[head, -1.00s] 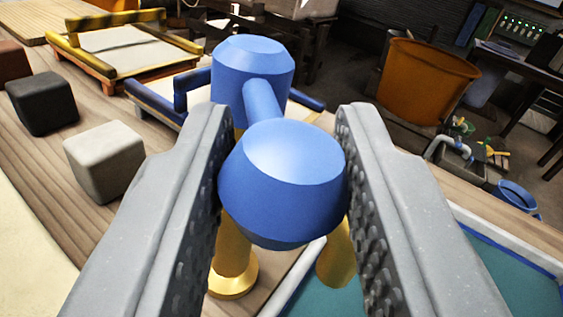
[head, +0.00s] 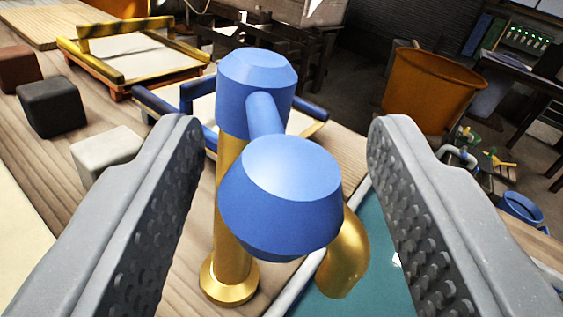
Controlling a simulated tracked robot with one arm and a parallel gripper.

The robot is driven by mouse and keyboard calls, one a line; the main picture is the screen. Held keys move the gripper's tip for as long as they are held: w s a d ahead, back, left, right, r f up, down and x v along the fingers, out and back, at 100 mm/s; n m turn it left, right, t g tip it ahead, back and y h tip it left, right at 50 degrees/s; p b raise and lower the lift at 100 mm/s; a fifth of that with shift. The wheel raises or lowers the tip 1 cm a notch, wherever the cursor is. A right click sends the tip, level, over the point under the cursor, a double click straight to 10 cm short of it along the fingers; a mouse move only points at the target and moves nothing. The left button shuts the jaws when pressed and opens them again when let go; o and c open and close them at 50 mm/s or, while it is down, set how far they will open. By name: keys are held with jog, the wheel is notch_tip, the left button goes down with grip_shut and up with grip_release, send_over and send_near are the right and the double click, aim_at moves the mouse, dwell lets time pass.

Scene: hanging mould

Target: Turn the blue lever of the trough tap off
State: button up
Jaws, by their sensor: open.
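The trough tap has a brass column (head: 232,262) standing on the wooden bench and a curved brass spout (head: 344,258) over the trough. On top is the blue lever (head: 256,100), whose arm runs toward me and ends in a large blue knob (head: 282,195). My gripper (head: 283,135) is open, with one grey ridged finger on each side of the knob. There is a gap between the knob and each finger. The trough (head: 292,300) with teal water lies at the lower right, partly hidden by the right finger.
Black (head: 52,108), brown (head: 17,68) and pale (head: 103,152) blocks sit on the bench at left. A yellow-framed tray (head: 90,78) and a blue-framed tray (head: 160,104) lie behind. An orange bucket (head: 432,88) stands beyond the bench at right.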

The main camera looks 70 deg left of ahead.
jog(key=v, duration=1.3)
jog(key=shift+d, duration=0.35)
jog(key=shift+s, duration=0.15)
jog(key=w+d+r+m+t+h, duration=0.1)
jog(key=w+d+r+t+h, duration=0.3)
jog(key=r, duration=0.5)
jog(key=w+d+r+m+t+h, duration=0.2)
jog(key=w+d+r+t, duration=0.15)
jog(key=w+r, duration=0.35)
jog(key=w+d+r+m+t+h, duration=0.1)
jog(key=w+d+r+t+h, duration=0.25)
jog(key=r, duration=0.65)
jog(key=s+d+r+m+t+h, duration=0.25)
jog(key=d+r, duration=0.25)
jog(key=r, duration=0.3)
jog(key=s+d+r+m+t+h, duration=0.15)
jog(key=d+r+m+h, duration=0.3)
jog(key=r, duration=0.45)
jog(key=s+d+r+m+g+h, duration=0.2)
jog(key=s+d+r+m, duration=0.35)
jog(key=s+r, duration=0.5)
jog(key=s+a+g+y, duration=0.1)
jog(key=s+g, duration=0.1)
jog(key=s, duration=1)
jog(key=shift+s+r+m, duration=0.3)
jog(key=shift+r+m, duration=0.05)
jog(key=shift+r, duration=0.1)
jog(key=shift+w, duration=0.1)
jog(key=shift+c, duration=0.3)
